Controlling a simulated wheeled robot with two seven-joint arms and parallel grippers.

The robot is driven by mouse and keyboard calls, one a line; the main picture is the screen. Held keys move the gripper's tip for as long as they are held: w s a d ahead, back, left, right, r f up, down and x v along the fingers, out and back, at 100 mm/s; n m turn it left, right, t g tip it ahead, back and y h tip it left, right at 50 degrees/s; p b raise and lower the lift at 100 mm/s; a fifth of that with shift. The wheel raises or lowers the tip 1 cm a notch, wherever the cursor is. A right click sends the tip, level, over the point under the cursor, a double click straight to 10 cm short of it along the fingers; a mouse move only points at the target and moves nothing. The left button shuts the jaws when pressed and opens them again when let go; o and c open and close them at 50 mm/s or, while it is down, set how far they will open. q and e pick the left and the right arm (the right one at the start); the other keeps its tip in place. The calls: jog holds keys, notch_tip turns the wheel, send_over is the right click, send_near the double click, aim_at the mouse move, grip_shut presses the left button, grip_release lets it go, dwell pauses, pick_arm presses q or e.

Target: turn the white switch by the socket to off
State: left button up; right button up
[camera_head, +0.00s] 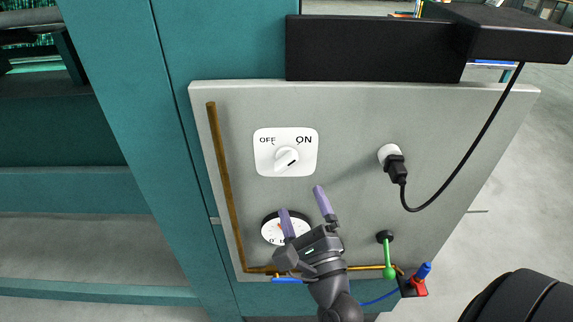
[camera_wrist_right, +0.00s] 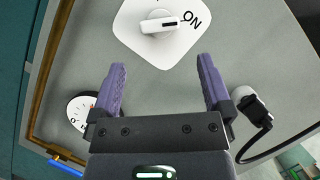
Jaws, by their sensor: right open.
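The white switch (camera_head: 286,158) is a round knob on a square white plate marked OFF at left and ON at right, on a grey panel (camera_head: 350,120). Its dark mark points toward ON; it also shows in the right wrist view (camera_wrist_right: 160,24). The socket (camera_head: 388,153) to its right holds a black plug (camera_head: 397,170). My right gripper (camera_head: 301,200) is open and empty, below the switch plate in the picture. In the right wrist view its two purple fingers (camera_wrist_right: 161,64) point toward the knob, apart from it. My left gripper is not in view.
A round gauge (camera_head: 272,231) is partly behind my right gripper. A green-handled valve (camera_head: 388,256) and a red and blue fitting (camera_head: 416,282) are at lower right. A black cable (camera_head: 468,150) loops from the plug up to a black box (camera_head: 375,48). The panel around the switch is clear.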

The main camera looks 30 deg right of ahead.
aim_at(287, 168)
jog(key=p+x, duration=0.1)
jog(key=x, duration=0.8)
jog(key=shift+w+r, duration=0.1)
jog(key=shift+w, duration=0.1)
